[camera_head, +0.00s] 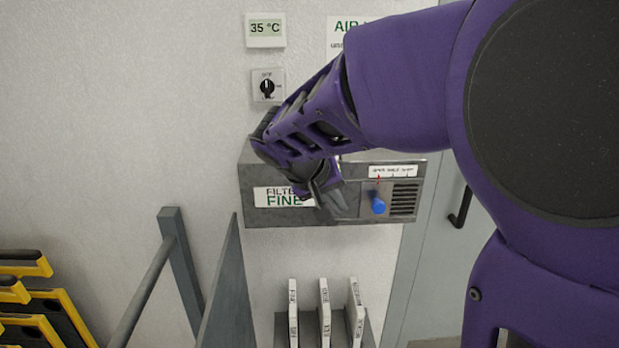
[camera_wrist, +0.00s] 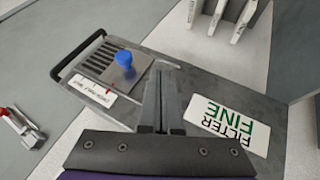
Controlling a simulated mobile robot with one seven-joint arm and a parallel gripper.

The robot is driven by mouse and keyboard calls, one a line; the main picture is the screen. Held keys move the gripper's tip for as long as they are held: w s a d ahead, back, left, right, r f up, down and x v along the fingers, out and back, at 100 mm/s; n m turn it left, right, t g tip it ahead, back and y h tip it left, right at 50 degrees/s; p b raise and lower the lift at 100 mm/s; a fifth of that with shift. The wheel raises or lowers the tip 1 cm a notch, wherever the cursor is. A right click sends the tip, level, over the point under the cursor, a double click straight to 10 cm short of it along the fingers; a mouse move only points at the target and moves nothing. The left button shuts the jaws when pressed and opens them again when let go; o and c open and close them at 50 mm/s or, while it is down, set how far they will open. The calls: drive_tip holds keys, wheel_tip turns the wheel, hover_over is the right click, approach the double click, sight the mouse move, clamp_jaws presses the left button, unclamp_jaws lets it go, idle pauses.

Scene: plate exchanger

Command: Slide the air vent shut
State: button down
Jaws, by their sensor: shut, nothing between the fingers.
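The air vent is a dark slotted grille (camera_head: 404,199) at the right end of a grey wall-mounted box (camera_head: 350,212). A blue knob (camera_head: 378,205) sits on a slide plate just left of the slots. In the wrist view the blue knob (camera_wrist: 126,60) stands on its plate, with the slots (camera_wrist: 98,60) beside it still showing. A white scale label (camera_head: 392,171) with a red pointer is above the knob. My gripper (camera_head: 325,205) is shut and empty in front of the box, left of the knob. In the wrist view my gripper (camera_wrist: 165,80) is apart from the knob.
A FILTER FINE label (camera_head: 283,197) is on the box's left part. A dial (camera_head: 267,86) and a 35 °C display (camera_head: 265,29) are above. Upright filter plates (camera_head: 324,310) stand in a rack below. A grey rail and panel (camera_head: 226,290) rise at lower left. A door handle (camera_head: 461,208) is right.

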sight(378, 205)
drive_tip(key=d, duration=0.1)
drive_tip(key=w+d+f, duration=0.1)
drive_tip(key=d, duration=0.1)
drive_tip(key=w+d+f+p, duration=0.1)
drive_tip(key=d, duration=0.1)
drive_tip(key=shift+w+f, duration=0.2)
drive_tip(key=shift+f, duration=0.05)
drive_tip(key=shift+w+d, duration=0.1)
drive_tip(key=shift+d, duration=0.25)
drive_tip(key=shift+f, duration=0.1)
drive_tip(key=d+b, duration=0.1)
drive_tip(key=d, duration=0.6)
drive_tip(key=shift+b, duration=0.35)
